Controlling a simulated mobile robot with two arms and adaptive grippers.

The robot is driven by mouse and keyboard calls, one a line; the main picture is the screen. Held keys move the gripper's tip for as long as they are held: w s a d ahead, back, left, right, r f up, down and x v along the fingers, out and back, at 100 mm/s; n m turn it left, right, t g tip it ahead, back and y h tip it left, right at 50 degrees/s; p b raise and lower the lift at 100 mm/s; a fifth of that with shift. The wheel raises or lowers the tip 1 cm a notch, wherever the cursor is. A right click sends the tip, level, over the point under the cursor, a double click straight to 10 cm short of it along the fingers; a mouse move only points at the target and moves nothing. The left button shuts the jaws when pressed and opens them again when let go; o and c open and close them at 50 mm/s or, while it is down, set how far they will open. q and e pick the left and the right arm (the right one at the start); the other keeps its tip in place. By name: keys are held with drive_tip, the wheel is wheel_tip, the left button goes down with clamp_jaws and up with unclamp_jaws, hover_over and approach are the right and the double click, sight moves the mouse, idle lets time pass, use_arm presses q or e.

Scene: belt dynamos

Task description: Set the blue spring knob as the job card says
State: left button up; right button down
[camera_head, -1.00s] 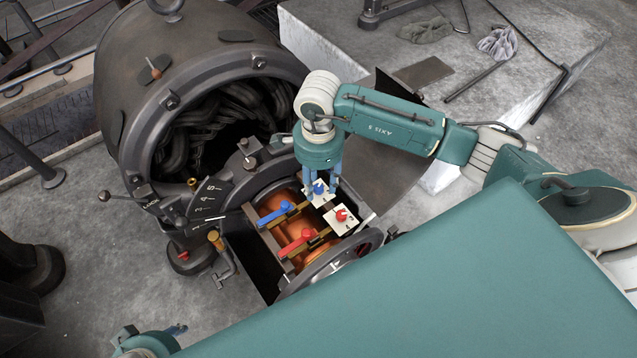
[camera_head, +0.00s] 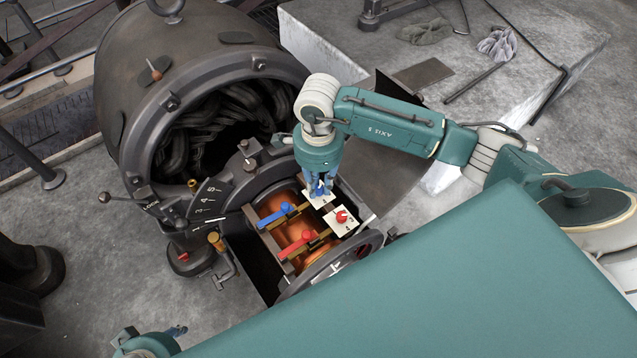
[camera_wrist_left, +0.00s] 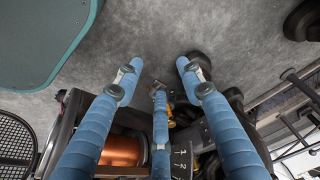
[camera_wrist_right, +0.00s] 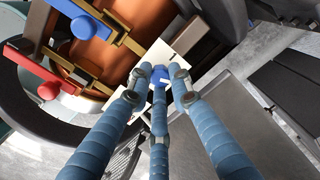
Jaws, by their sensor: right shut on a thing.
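The blue spring knob (camera_wrist_right: 159,74) sits on a white dial plate (camera_head: 316,196). My right gripper (camera_head: 321,187) points down over this plate, its fingers shut around the blue knob; in the right wrist view (camera_wrist_right: 159,84) the fingertips close on it and hide part of it. The knob's setting and most of its plate's marks are hidden by the fingers. The red knob (camera_head: 342,216) sits on its own numbered white plate (camera_head: 337,224) beside it. My left gripper (camera_wrist_left: 160,78) is open and empty, with its fingers spread in the left wrist view. I see no job card clearly.
A blue lever (camera_head: 274,215) and a red lever (camera_head: 295,243) lie over the copper drum (camera_head: 291,229). A numbered scale with a lock mark (camera_head: 207,201) stands left of them. The big dark dynamo housing (camera_head: 190,75) rises behind. A handwheel (camera_head: 343,262) is in front.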

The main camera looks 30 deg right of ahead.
sight(319, 188)
drive_tip(key=m, duration=0.4)
drive_tip(key=shift+r+p, duration=0.1)
drive_tip(key=shift+p, duration=0.25)
drive_tip(key=shift+m, duration=0.5)
drive_tip(key=m, duration=0.2)
drive_tip(key=shift+m+p, duration=0.3)
drive_tip(key=shift+p, duration=0.05)
use_arm(q)
wheel_tip(319, 188, down, 8)
drive_tip(key=shift+g+p, duration=0.3)
drive_tip(key=shift+p, duration=0.1)
use_arm(e)
drive_tip(key=shift+m, duration=1.6)
use_arm(q)
drive_tip(key=shift+w+d, duration=0.1)
drive_tip(key=shift+d, duration=0.05)
drive_tip(key=shift+f, duration=0.1)
use_arm(e)
drive_tip(key=c, duration=1.6)
unclamp_jaws()
drive_tip(key=shift+o, duration=0.2)
wheel_tip(319, 188, up, 12)
